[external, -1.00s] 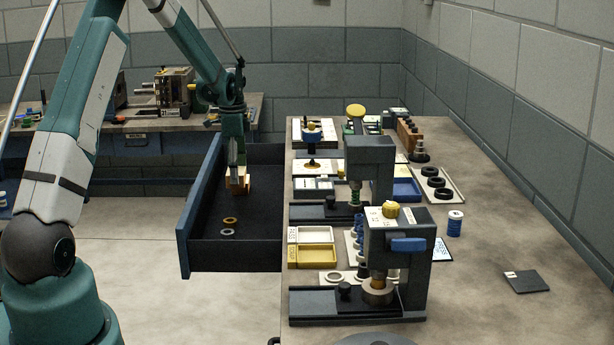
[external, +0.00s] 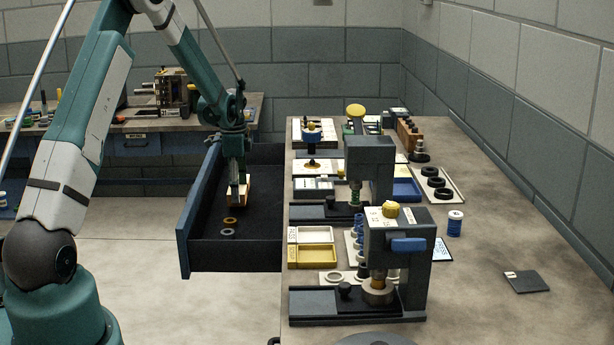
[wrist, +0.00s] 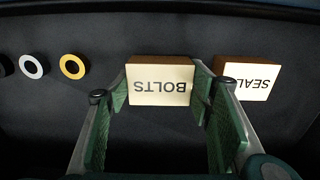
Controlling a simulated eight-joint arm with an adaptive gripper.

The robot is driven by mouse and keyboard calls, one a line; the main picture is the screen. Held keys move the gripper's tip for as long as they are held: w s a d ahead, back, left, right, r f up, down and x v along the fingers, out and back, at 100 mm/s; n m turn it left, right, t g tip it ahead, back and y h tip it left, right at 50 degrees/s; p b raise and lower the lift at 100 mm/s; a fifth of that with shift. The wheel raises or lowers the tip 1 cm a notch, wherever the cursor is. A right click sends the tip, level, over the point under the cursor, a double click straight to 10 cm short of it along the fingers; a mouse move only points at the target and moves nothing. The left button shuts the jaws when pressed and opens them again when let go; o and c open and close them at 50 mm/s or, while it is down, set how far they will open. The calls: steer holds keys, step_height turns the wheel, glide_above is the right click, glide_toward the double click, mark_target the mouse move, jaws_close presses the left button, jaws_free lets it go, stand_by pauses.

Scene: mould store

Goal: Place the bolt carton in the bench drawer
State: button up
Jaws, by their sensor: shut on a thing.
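The bolt carton (wrist: 160,83), a brown box with a cream top printed BOLTS, sits between the two green-padded fingers of my gripper (external: 237,198) in the wrist view. My gripper is shut on it. The bench drawer (external: 183,232) is pulled open at the left of the bench, with blue outer walls and a dark floor. My gripper reaches down inside it with the carton. Whether the carton's underside touches the drawer floor is hidden.
A second carton marked SEAL (wrist: 252,82) lies just right of my right finger in the wrist view. A yellow ring (wrist: 72,66) and a grey ring (wrist: 31,66) lie on the drawer floor to the left. Presses (external: 398,262) and trays crowd the bench beside the drawer.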

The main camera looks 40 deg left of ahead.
steer(key=shift+f, duration=0.65)
steer(key=shift+f, duration=0.15)
steer(key=o, duration=1)
step_height(320, 180, up, 12)
steer(key=shift+r+p, duration=0.15)
steer(key=shift+p, duration=0.95)
